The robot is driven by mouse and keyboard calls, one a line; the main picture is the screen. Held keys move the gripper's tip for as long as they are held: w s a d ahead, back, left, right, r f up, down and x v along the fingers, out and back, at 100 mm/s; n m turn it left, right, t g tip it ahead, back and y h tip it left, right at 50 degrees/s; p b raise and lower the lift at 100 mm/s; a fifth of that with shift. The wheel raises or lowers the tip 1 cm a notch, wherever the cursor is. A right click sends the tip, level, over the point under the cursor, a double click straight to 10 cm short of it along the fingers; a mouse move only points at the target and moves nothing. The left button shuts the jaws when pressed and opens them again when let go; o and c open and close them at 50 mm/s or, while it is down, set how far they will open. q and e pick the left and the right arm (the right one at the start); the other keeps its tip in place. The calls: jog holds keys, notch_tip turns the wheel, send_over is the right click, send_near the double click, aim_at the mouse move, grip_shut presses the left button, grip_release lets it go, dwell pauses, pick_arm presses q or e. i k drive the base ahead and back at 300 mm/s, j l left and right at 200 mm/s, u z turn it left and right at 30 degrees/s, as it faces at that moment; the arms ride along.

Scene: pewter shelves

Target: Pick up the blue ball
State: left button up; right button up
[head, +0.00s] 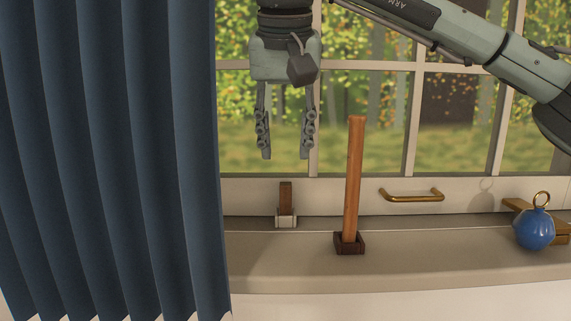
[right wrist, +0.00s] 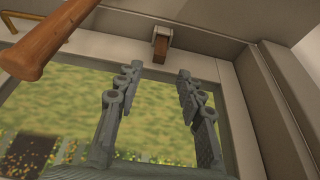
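The blue ball (head: 534,230) sits at the far right of the window sill in the head view, with a gold ring on top. My right gripper (head: 286,156) hangs fingers down in front of the window, left of the ball and well apart from it. Its two fingers are spread with nothing between them. The right gripper also shows in the right wrist view (right wrist: 160,72), open and empty; the ball does not show there. My left gripper is not in view.
A wooden stick (head: 354,180) stands upright in a dark base on the sill (head: 430,260), between my right gripper and the ball. A blue curtain (head: 110,160) hangs at left. A brass handle (head: 411,196) and a small wooden latch (head: 286,205) are on the window frame.

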aim_at(533, 230)
jog(key=k+l, duration=0.3)
jog(key=k, duration=0.15)
jog(key=k+l, duration=0.3)
jog(key=k, duration=0.15)
jog(key=k+l, duration=0.25)
jog(key=k, duration=0.25)
